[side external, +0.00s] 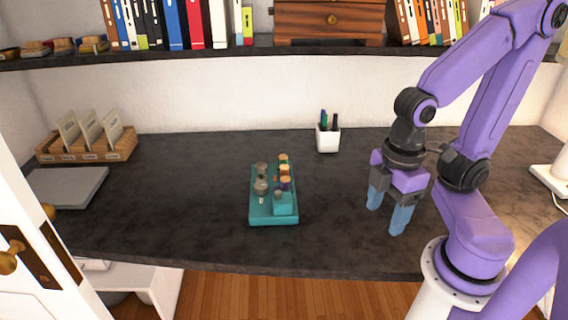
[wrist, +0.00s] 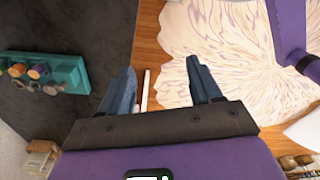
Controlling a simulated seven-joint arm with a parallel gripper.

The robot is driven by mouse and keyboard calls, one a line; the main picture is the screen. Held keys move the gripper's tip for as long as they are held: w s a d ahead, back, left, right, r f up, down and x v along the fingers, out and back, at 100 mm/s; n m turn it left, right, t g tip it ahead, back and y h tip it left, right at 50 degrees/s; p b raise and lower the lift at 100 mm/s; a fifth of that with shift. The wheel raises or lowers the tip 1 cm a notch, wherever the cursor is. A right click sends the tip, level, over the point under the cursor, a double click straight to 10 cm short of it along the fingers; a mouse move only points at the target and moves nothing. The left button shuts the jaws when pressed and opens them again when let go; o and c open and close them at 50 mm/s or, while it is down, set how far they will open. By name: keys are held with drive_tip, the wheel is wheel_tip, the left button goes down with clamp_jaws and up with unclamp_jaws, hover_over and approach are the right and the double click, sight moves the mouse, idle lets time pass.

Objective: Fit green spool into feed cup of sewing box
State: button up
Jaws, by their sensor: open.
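The teal sewing box (side external: 273,219) sits on the dark desktop left of my gripper. It also shows at the left of the wrist view (wrist: 68,62). Spools with wooden tops, one purple (side external: 285,184), stand along its right side. Grey metal parts (side external: 261,187) stand on its left side. A raised teal block (side external: 286,206) is at its front right. I cannot make out a green spool or tell which part is the feed cup. My gripper (side external: 385,217) is open and empty, pointing down right of the box; its fingers (wrist: 161,72) show apart in the wrist view.
A white pen cup (side external: 328,139) stands behind the box. A wooden card rack (side external: 87,147) and a grey flat slab (side external: 68,187) are at the left. A shelf (side external: 200,55) with books overhangs the back. Clear desktop lies between my gripper and the box.

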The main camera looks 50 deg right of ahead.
drive_tip(key=w+a+r+n+t+h, duration=0.15)
drive_tip(key=w+n, duration=0.25)
drive_tip(key=w, duration=2)
drive_tip(key=n+h, duration=0.3)
drive_tip(key=n, duration=0.2)
hover_over(283, 156)
drive_tip(key=a, duration=0.2)
wheel_tip(283, 156, down, 15)
drive_tip(key=shift+s+a+f, duration=0.1)
drive_tip(key=shift+s+a, duration=0.05)
drive_tip(key=shift+s+x, duration=0.2)
drive_tip(key=shift+x, duration=1.1)
drive_tip(key=shift+s+x, duration=0.2)
drive_tip(key=shift+x, duration=1.1)
drive_tip(key=c, duration=1.1)
